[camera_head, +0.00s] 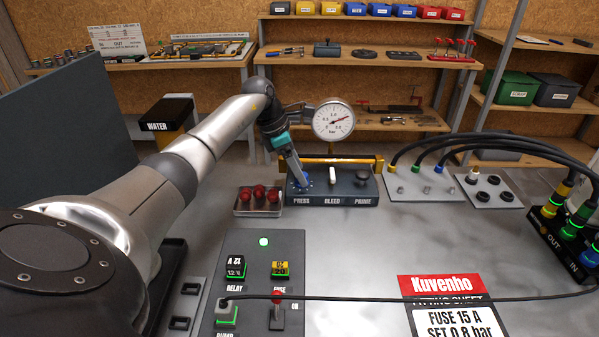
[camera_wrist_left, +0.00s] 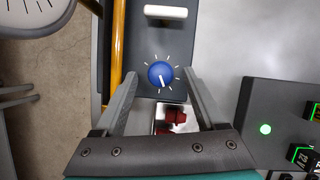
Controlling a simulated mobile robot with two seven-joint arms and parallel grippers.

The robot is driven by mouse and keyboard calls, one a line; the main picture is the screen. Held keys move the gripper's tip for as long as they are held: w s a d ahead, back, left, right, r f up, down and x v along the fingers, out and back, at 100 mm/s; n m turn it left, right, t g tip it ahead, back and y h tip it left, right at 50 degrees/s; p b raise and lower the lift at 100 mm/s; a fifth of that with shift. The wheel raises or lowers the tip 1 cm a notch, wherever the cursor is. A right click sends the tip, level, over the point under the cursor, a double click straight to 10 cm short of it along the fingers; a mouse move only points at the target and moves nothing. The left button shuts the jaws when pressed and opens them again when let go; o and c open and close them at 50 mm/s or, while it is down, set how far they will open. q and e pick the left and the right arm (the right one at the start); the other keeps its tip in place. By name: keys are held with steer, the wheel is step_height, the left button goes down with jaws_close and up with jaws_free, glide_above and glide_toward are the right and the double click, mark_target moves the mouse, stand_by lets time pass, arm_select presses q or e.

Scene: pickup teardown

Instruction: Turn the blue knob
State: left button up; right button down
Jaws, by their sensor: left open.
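The blue knob (camera_wrist_left: 160,74) has a white pointer line and white tick marks around it. In the left wrist view it lies between the two fingers of my left gripper (camera_wrist_left: 161,79), which is open. Gaps show between the knob and both fingers. In the head view the left gripper (camera_head: 300,176) is over the PRESS end of the dark control box (camera_head: 335,190), hiding most of the knob. A round pressure gauge (camera_head: 334,120) with a red needle stands behind the box. My right gripper is not in view.
A white lever (camera_head: 332,175) and a dark knob (camera_head: 361,178) sit right of the PRESS position. A tray (camera_head: 245,211) with red-topped parts is just left of the box. A yellow bar (camera_head: 340,160) runs behind it. Black hoses (camera_head: 500,140) arch at the right.

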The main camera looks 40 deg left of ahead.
arm_select(q)
steer(key=shift+w+d+f, duration=0.1)
steer(key=shift+w+f, duration=0.05)
steer(key=shift+f, duration=0.3)
jaws_close()
stand_by(0.4)
